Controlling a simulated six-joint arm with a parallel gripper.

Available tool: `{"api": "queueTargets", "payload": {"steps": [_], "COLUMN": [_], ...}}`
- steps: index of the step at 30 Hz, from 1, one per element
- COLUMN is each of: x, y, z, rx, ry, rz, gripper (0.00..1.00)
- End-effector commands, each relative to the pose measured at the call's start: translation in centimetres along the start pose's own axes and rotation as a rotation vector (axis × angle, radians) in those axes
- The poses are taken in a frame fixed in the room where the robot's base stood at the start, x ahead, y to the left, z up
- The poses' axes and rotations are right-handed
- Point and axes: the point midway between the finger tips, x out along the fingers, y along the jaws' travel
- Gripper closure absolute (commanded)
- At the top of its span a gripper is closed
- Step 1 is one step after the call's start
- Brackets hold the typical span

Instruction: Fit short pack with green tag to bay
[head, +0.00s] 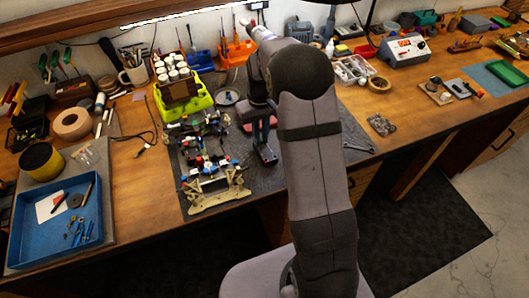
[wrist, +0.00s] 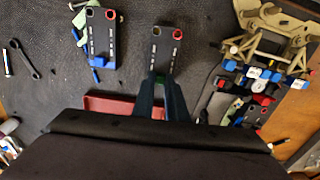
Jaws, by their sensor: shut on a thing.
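My gripper (wrist: 163,88) is shut on a dark pack (wrist: 166,48). In the head view, the dark pack (head: 266,153) shows just right of the car. Whether it touches the mat is hard to tell. A similar pack with a blue tag (wrist: 101,38) lies left of it in the wrist view. The car (wrist: 256,78) stands to the right there and shows in the head view (head: 213,165), tan bumper towards me. I cannot make out its bay.
A red tray (wrist: 110,105) lies beside my fingers on the dark mat (wrist: 52,75). A wrench (wrist: 26,58) lies at the left of the wrist view. A yellow-green bottle rack (head: 186,102) stands behind the car. A blue tray (head: 22,243) is at the left front.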

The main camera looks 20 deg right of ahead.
Motion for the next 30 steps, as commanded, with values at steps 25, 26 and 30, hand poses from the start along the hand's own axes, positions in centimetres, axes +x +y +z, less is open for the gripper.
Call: {"api": "queueTargets", "payload": {"steps": [25,26,30], "x": [-3.5,-3.7,-4.0], "y": [0.0,0.0,0.0], "z": [0.0,0.0,0.0], "rx": [0.000,0.000,0.000], "ry": [0.001,0.001,0.001], "rz": [0.000,0.000,0.000], "gripper": [1.00,1.00,1.00]}}
